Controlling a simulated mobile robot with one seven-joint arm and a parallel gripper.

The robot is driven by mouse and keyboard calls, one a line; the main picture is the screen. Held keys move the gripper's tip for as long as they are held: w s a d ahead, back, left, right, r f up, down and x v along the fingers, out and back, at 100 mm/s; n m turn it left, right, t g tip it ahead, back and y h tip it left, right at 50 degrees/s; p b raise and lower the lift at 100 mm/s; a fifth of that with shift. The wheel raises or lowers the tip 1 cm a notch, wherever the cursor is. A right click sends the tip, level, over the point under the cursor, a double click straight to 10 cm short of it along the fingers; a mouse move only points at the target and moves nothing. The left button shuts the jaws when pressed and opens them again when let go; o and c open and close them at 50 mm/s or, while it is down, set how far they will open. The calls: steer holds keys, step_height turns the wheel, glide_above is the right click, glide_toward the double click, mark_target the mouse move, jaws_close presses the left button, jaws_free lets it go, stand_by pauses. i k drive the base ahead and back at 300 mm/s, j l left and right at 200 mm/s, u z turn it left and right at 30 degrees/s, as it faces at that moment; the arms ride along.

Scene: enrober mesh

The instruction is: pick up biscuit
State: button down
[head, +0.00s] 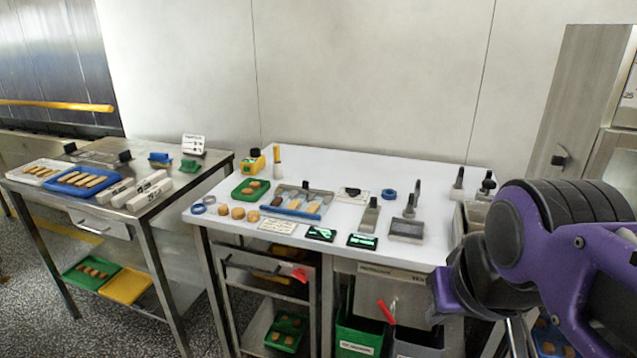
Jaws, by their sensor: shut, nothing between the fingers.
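Several round golden biscuits (238,213) lie in a short row on the white worktop, near its front left edge. More biscuits (251,187) sit in a small green tray (238,193) just behind them. A tray with a blue front edge (283,210), right of the row, holds pale finger-shaped pieces and a dark one. Finger-shaped biscuits (82,179) also lie in a blue tray on the left steel table. My purple and black arm is at the right of the head view, well apart from the biscuits. My gripper is not visible.
The white worktop (333,172) also carries a yellow device (254,162), a blue ring (389,194), two dark displays (362,241) and metal stands (370,215). Bins stand underneath. The worktop's back strip is mostly clear.

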mark_target(313, 208)
steer(key=i+j+z, duration=0.1)
steer(key=j, duration=0.25)
steer(key=i+j+z, duration=0.1)
steer(key=j, duration=0.25)
steer(key=i+j+z, duration=0.15)
steer(key=j, duration=0.2)
steer(key=i+j+z, duration=0.1)
steer(key=j, duration=0.3)
steer(key=i+j+z, duration=0.1)
steer(key=j, duration=0.3)
steer(key=i, duration=0.05)
